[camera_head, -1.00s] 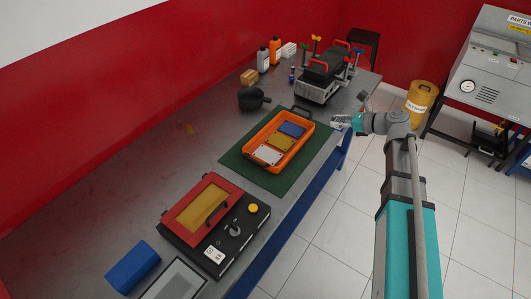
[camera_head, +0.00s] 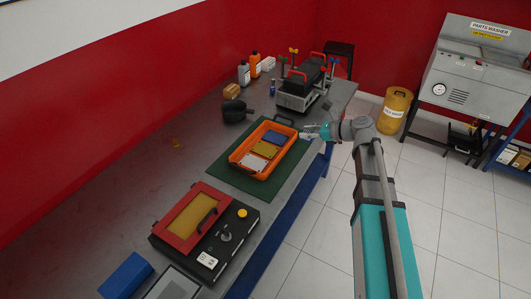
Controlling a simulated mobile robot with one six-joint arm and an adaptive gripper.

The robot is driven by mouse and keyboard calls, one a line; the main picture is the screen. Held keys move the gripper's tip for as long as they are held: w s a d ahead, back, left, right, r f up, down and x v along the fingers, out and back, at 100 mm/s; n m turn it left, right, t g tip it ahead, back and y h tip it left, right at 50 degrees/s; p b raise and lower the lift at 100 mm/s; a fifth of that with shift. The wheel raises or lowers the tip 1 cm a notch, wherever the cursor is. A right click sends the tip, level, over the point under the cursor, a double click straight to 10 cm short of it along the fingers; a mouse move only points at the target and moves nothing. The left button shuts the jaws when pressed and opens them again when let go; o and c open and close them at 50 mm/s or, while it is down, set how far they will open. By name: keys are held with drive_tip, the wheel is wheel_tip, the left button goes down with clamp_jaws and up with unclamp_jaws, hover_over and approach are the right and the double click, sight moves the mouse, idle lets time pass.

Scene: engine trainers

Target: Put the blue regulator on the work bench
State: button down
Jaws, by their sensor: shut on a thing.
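My gripper (camera_head: 308,131) is at the bench's right edge, beside the far right corner of the orange tray (camera_head: 235,160). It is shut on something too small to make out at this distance. A flat blue piece (camera_head: 277,137) lies in the far part of the tray, with a yellow piece (camera_head: 268,146) and a whitish piece (camera_head: 252,162) nearer. I cannot tell whether the blue piece is the blue regulator. The grey work bench (camera_head: 130,210) runs along the red wall.
The tray sits on a green mat (camera_head: 217,172). A red-framed black machine (camera_head: 164,241) and a blue block (camera_head: 125,275) stand nearer. A dark pan-like thing (camera_head: 233,111), bottles (camera_head: 254,65) and an engine unit (camera_head: 296,97) stand farther back. Bare bench lies left of the mat.

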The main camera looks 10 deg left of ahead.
drive_tip(key=w+d+f+t+b, duration=0.1)
drive_tip(key=w+d+f+b, duration=0.4)
drive_tip(key=d, duration=0.3)
drive_tip(key=shift+w+d+f+m+b, duration=0.2)
drive_tip(key=shift+d+f+m+b, duration=0.15)
drive_tip(key=shift+f, duration=0.2)
drive_tip(key=shift+a, duration=0.1)
drive_tip(key=b, duration=0.8)
hover_over(294, 157)
drive_tip(key=f, duration=0.5)
drive_tip(key=d+f, duration=0.1)
drive_tip(key=f, duration=0.2)
drive_tip(key=shift+s+f, duration=0.1)
drive_tip(key=shift+s, duration=0.15)
drive_tip(key=shift+w+a+f+b, duration=0.15)
drive_tip(key=shift+a+f+b, duration=0.25)
drive_tip(key=shift+a+b, duration=0.2)
